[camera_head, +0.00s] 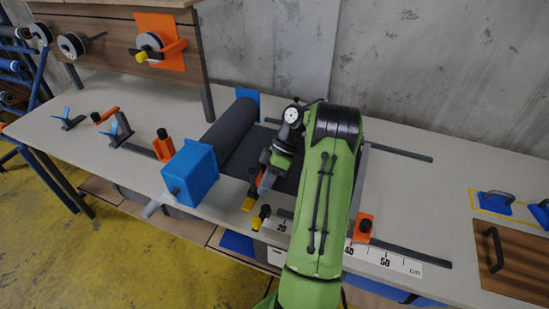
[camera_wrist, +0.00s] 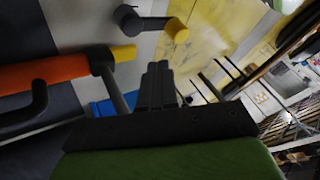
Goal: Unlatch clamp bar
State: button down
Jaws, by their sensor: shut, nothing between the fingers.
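The clamp bar appears to be the orange bar (camera_wrist: 45,74) at the left of the wrist view, with a dark handle and a yellow end. In the head view my arm hides most of it; an orange end block (camera_head: 363,228) shows right of my arm. A dark lever with a yellow tip (camera_head: 249,204) stands left of my arm, and a second yellow-tipped lever (camera_head: 260,217) is just in front. One such lever (camera_wrist: 155,22) shows beyond my fingers in the wrist view. My gripper (camera_wrist: 158,78) is shut and empty, right of the orange bar, apart from it in the picture.
A dark fabric roll (camera_head: 235,130) with a blue end block (camera_head: 190,172) lies left of my arm. A ruler strip (camera_head: 385,261) runs along the bench front. A wooden board with a handle (camera_head: 510,264) lies at right.

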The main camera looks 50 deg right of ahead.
jog(key=p+v, duration=0.4)
jog(key=v, duration=0.4)
